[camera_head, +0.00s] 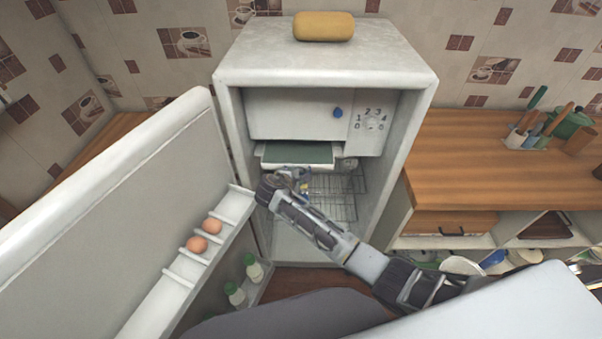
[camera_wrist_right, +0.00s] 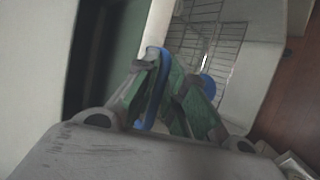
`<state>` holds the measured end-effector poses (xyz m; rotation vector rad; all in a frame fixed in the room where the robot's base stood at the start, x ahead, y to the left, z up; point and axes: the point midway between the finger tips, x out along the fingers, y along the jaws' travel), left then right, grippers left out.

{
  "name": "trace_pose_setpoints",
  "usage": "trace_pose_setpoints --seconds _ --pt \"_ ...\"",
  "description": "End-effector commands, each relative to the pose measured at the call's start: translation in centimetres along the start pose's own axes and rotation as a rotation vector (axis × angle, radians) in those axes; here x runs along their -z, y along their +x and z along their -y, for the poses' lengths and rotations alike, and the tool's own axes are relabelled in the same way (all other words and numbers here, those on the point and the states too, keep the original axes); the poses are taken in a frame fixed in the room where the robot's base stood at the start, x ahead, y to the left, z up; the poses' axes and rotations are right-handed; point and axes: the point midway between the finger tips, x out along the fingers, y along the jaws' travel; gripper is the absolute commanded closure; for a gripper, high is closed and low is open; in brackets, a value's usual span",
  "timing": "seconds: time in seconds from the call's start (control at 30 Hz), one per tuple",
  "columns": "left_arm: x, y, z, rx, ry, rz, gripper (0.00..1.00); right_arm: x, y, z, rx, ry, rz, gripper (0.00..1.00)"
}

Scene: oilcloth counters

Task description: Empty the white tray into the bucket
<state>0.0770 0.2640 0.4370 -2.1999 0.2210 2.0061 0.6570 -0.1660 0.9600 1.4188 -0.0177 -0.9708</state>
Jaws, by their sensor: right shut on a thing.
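The white tray (camera_head: 268,164) with a dark green inside sits under the freezer box in the open fridge. It also shows in the right wrist view as a dark green surface with a white edge (camera_wrist_right: 160,24). My right gripper (camera_head: 292,177) reaches into the fridge at the tray's front edge. In the right wrist view its fingers (camera_wrist_right: 170,72) are closed at that white edge, though the exact contact is partly hidden. I cannot make out what the tray holds. I see no bucket. My left gripper is out of view.
The open fridge door (camera_head: 110,190) stands at the left, with eggs (camera_head: 204,237) and bottles (camera_head: 243,282) on its shelves. A wire rack (camera_head: 335,197) lies below the tray. A yellow loaf-like object (camera_head: 323,26) rests on the fridge. A wooden counter (camera_head: 470,170) is at the right.

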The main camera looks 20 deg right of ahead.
Motion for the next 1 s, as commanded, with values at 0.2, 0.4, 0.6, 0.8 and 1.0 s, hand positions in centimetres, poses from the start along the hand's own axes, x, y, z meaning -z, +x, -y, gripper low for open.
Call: trace_pose_setpoints --seconds 0.2,0.4,0.6,0.8,1.0 --pt "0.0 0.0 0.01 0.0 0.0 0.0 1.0 -0.02 -0.03 0.09 0.002 0.0 0.0 1.0" --pt "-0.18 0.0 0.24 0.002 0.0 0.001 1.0 -0.02 -0.03 0.07 0.001 0.001 0.0 0.68" --pt "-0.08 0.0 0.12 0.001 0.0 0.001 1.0 -0.01 -0.03 0.04 0.001 0.001 0.0 0.63" --pt "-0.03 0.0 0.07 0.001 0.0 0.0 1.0 0.0 -0.1 0.02 0.001 0.001 0.0 0.63" --pt "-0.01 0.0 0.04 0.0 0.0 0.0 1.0 0.03 -0.97 0.07 0.001 0.001 0.0 0.63"
